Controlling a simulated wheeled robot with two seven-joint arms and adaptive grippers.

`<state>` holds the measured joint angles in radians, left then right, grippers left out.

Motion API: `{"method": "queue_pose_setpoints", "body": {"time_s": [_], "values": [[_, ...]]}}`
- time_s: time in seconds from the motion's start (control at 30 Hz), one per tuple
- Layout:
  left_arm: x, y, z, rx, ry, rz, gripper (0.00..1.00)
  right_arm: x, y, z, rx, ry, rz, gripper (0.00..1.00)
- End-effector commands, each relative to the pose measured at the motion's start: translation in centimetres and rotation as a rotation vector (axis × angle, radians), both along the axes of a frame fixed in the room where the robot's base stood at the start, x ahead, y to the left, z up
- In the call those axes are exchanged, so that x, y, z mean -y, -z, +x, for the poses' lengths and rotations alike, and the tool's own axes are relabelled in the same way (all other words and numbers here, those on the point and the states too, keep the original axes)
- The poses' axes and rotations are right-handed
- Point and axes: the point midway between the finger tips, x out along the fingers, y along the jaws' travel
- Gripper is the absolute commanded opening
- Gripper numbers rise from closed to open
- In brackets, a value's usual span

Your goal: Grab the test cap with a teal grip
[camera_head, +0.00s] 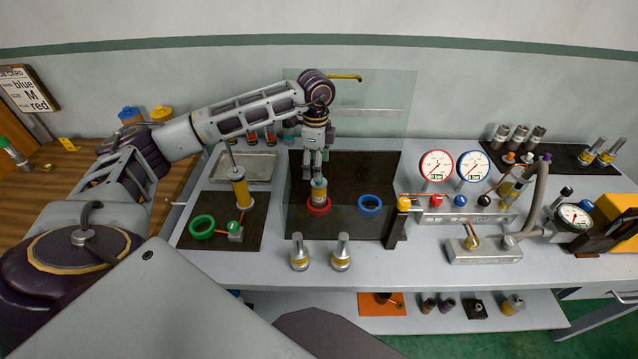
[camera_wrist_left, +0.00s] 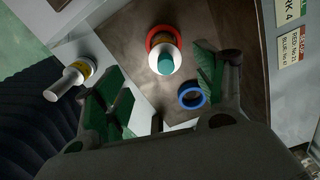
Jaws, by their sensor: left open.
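A piece with a teal top and a pale body stands upright in a red ring (camera_head: 318,206); its teal top shows in the left wrist view (camera_wrist_left: 165,60). In the head view the piece (camera_head: 319,192) shows a yellow band, just below my left gripper (camera_head: 318,170). That gripper points down, open and empty, with its fingers (camera_wrist_left: 160,82) spread to either side of the piece. I cannot tell if they touch it. A small teal-coloured item (camera_head: 288,137) also stands behind the metal tray, partly hidden. My right gripper is not in view.
A clear upright panel (camera_head: 370,95) stands behind the dark mat (camera_head: 350,165). A blue ring (camera_head: 370,203) lies right of the red one. Two metal plugs (camera_head: 341,252) stand in front. A yellow cylinder and green ring (camera_head: 202,227) are left; gauges (camera_head: 436,166) and a manifold are right.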

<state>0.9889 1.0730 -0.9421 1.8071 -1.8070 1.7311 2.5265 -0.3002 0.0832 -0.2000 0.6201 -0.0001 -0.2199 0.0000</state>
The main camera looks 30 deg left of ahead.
Motion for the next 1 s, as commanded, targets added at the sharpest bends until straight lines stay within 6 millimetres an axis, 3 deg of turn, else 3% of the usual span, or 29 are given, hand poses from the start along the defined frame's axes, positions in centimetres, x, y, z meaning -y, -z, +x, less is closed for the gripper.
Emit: {"method": "queue_pose_setpoints", "body": {"time_s": [0.57, 1.0], "values": [[0.0, 1.0, 0.1, -0.001, 0.000, 0.001, 0.70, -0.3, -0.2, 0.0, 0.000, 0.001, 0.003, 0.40], [0.5, 5.2, 0.8, -0.002, 0.001, 0.000, 0.70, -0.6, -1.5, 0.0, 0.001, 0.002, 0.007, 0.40]]}}
